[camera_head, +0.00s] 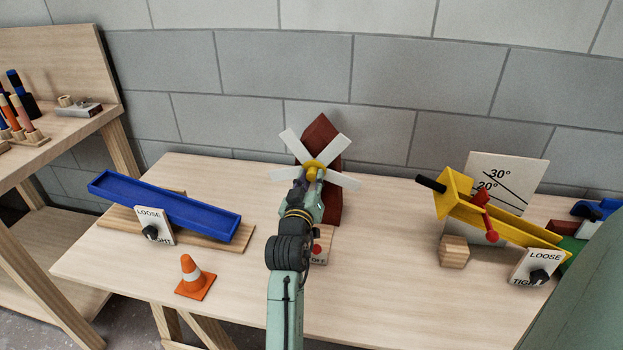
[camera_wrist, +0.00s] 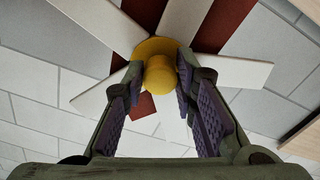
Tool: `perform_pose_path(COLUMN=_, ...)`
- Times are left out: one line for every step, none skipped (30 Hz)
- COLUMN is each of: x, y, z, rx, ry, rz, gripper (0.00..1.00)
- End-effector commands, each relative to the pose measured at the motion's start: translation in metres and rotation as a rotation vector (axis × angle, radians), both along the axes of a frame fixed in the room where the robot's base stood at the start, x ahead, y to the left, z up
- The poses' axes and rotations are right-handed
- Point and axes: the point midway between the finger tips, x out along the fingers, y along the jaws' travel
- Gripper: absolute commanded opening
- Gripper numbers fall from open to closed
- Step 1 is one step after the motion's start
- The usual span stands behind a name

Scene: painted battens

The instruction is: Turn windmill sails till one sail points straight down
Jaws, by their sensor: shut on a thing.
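The windmill has a dark red tower (camera_head: 322,135), white sails (camera_head: 330,147) and a yellow hub (camera_head: 315,167) with a round knob, clear in the wrist view (camera_wrist: 160,76). My gripper (camera_head: 311,183) is in front of the hub. In the wrist view its fingers (camera_wrist: 163,82) are shut on the yellow knob, one on each side. In the head view two sails point up-left and up-right; one points left and one right, slightly down. A pale strip (camera_wrist: 174,128) shows below the hub between my fingers and looks like another sail. In the head view my arm hides that lower area.
A blue trough (camera_head: 165,205) with a LOOSE/TIGHT knob stands on the table at left, an orange cone (camera_head: 194,278) in front. At right are a yellow ramp (camera_head: 500,215), an angle board (camera_head: 508,178) and a wooden block (camera_head: 454,251).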

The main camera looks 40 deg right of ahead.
Motion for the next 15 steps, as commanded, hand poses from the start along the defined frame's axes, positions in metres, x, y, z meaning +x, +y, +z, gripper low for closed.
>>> perform_pose_path(x=0.0, y=0.0, z=-0.0004, rx=-0.001, ry=0.003, rz=0.0, gripper=0.0)
perform_pose_path(x=0.0, y=0.0, z=-0.0004, rx=-0.001, ry=0.003, rz=0.0, gripper=0.0)
perform_pose_path(x=-0.0001, y=-0.0001, z=-0.0005, rx=-0.002, ry=0.004, rz=0.0, gripper=0.0)
perform_pose_path(x=-0.0001, y=-0.0001, z=-0.0005, rx=-0.002, ry=0.004, rz=0.0, gripper=0.0)
perform_pose_path(x=-0.0001, y=-0.0001, z=-0.0005, rx=-0.002, ry=0.004, rz=0.0, gripper=0.0)
perform_pose_path(x=-0.0001, y=-0.0001, z=-0.0005, rx=-0.002, ry=0.004, rz=0.0, gripper=0.0)
perform_pose_path(x=-0.0001, y=-0.0001, z=-0.0005, rx=-0.001, ry=0.003, rz=0.0, gripper=0.0)
perform_pose_path(x=-0.0001, y=-0.0001, z=-0.0005, rx=-0.001, ry=0.003, rz=0.0, gripper=0.0)
perform_pose_path(x=-0.0001, y=-0.0001, z=-0.0005, rx=-0.001, ry=0.003, rz=0.0, gripper=0.0)
perform_pose_path(x=-0.0001, y=-0.0001, z=-0.0005, rx=-0.001, ry=0.003, rz=0.0, gripper=0.0)
perform_pose_path(x=-0.0001, y=-0.0001, z=-0.0005, rx=-0.001, ry=0.003, rz=0.0, gripper=0.26)
perform_pose_path(x=-0.0001, y=-0.0001, z=-0.0005, rx=-0.001, ry=0.003, rz=0.0, gripper=0.29)
perform_pose_path(x=-0.0001, y=-0.0001, z=-0.0005, rx=-0.001, ry=0.003, rz=0.0, gripper=0.31)
perform_pose_path(x=-0.0001, y=-0.0001, z=-0.0005, rx=-0.001, ry=0.003, rz=0.0, gripper=0.33)
perform_pose_path(x=0.0, y=0.0, z=-0.0004, rx=-0.001, ry=0.003, rz=0.0, gripper=0.36)
